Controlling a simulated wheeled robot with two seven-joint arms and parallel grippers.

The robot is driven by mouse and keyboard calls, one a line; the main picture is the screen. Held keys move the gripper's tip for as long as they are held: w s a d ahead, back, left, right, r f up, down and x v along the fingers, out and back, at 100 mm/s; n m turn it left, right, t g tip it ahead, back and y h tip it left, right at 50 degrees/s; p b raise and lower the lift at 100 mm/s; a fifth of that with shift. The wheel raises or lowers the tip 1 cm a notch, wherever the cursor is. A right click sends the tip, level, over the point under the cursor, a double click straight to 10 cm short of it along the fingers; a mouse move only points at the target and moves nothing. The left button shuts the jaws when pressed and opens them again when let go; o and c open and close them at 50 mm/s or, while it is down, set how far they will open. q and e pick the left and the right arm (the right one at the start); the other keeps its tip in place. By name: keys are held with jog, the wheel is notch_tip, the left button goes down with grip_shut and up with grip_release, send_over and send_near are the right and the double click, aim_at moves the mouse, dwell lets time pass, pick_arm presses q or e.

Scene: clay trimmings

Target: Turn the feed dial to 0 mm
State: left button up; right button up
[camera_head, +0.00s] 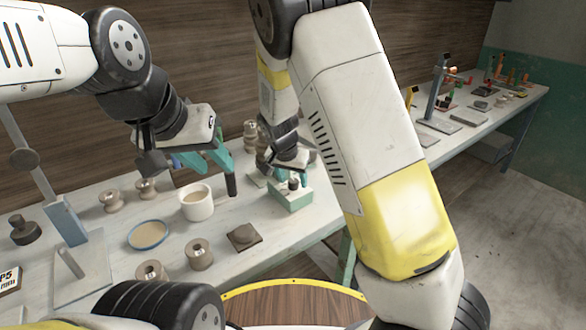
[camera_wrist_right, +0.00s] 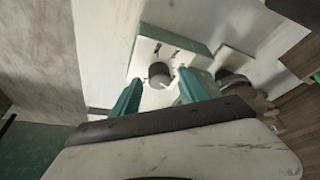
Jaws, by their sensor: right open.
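The feed dial is a dark round knob (camera_wrist_right: 158,75) on the white top face of a teal box (camera_wrist_right: 198,57). In the head view the box (camera_head: 291,200) stands near the table's front edge, with the knob (camera_head: 293,183) on top. My right gripper (camera_wrist_right: 160,84) is open, its teal fingers on either side of the knob in the picture; I cannot tell if they touch it. It also shows over the box in the head view (camera_head: 292,166). My left gripper (camera_head: 207,160) is open above the table, left of the box. The dial's scale marks are too small to read.
A white cup (camera_head: 196,208), a blue-rimmed dish (camera_head: 148,235), several spools (camera_head: 199,255) and a brown square piece (camera_head: 243,237) stand left of the box. A stand (camera_head: 70,225) is at far left.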

jog(key=shift+f, duration=0.1)
grip_shut()
